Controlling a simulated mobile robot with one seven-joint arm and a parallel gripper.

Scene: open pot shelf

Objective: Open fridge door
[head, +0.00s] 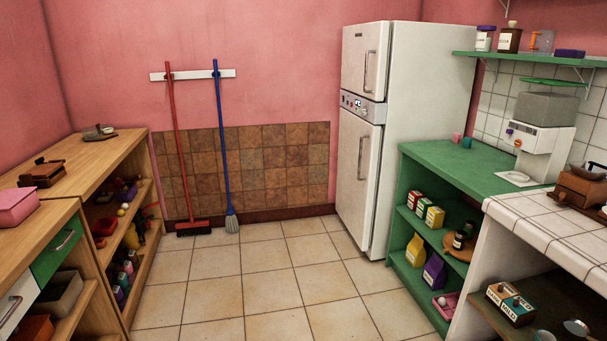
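A tall white fridge (425,130) stands against the back wall, right of the middle in the head view. Its front faces left and towards me. The larger lower fridge door (354,185) is shut and has a long vertical handle (363,158). The smaller upper door (361,62) is also shut and has its own vertical handle (369,72). A control panel (361,106) sits between the two doors. My gripper does not show in this view.
The tiled floor (265,285) is clear up to the fridge. A green shelf unit (450,157) stands in front of the fridge's right side. Wooden shelves (110,155) line the left. A red broom (179,150) and blue mop (223,150) hang on the back wall.

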